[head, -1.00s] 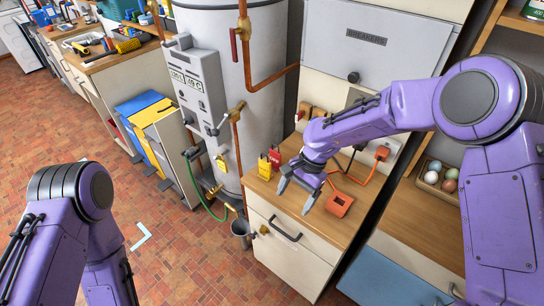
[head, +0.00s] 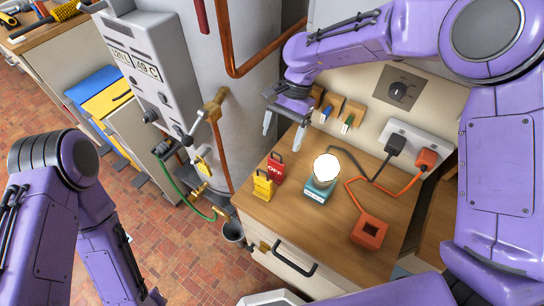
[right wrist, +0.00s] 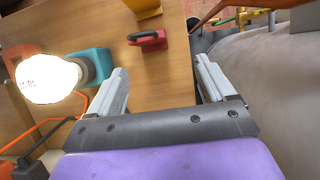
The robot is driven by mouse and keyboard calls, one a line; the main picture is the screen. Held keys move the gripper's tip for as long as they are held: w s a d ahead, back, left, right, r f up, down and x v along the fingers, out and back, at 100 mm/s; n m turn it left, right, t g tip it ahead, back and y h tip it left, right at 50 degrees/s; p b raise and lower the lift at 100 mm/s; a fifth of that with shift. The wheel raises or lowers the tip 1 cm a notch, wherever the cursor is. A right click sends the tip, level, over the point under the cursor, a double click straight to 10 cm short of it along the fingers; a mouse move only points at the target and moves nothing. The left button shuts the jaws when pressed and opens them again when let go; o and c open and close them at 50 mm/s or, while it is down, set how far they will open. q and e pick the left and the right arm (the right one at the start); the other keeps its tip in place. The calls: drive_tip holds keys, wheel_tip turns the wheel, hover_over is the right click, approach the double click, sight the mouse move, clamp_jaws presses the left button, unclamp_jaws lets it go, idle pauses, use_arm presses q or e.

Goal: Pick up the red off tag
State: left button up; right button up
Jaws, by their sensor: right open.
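The red off tag (head: 276,168) stands upright on the wooden counter, just behind a yellow tag (head: 263,184). It has a dark loop on top and pale lettering. My right gripper (head: 283,135) is open and empty, above and behind the red tag near the tank side of the counter. Its two grey fingers (right wrist: 161,65) are apart and do not touch the tag. My left arm shows at the left, but its gripper is not visible.
A glowing bulb on a teal base (head: 319,190) stands right of the tags. An orange square block (head: 369,232) with a cord sits at the front right. Small coloured tags hang on the back wall. The grey tank (head: 245,100) and copper pipes rise at the left.

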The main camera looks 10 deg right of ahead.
sight(278, 165)
drive_tip(key=s+f, duration=0.1)
drive_tip(key=s+a+f, duration=0.1)
drive_tip(key=s+f+p, duration=0.1)
drive_tip(key=s, duration=0.1)
drive_tip(key=shift+a+f, duration=0.25)
drive_tip(key=shift+f, duration=0.1)
drive_tip(key=f, duration=0.3)
drive_tip(key=shift+w+a+f+p, duration=0.15)
drive_tip(key=shift+a+f+p, duration=0.1)
drive_tip(key=shift+p, duration=0.15)
drive_tip(key=shift+w+f, duration=0.1)
drive_tip(key=shift+f, duration=0.2)
drive_tip(key=shift+s+a+r, duration=0.1)
drive_tip(key=shift+s, duration=0.3)
drive_tip(key=c, duration=0.3)
use_arm(q)
drive_tip(key=shift+s+a+r, duration=0.1)
drive_tip(key=shift+s+r, duration=0.65)
drive_tip(key=shift+r, duration=0.35)
use_arm(e)
drive_tip(key=c, duration=0.8)
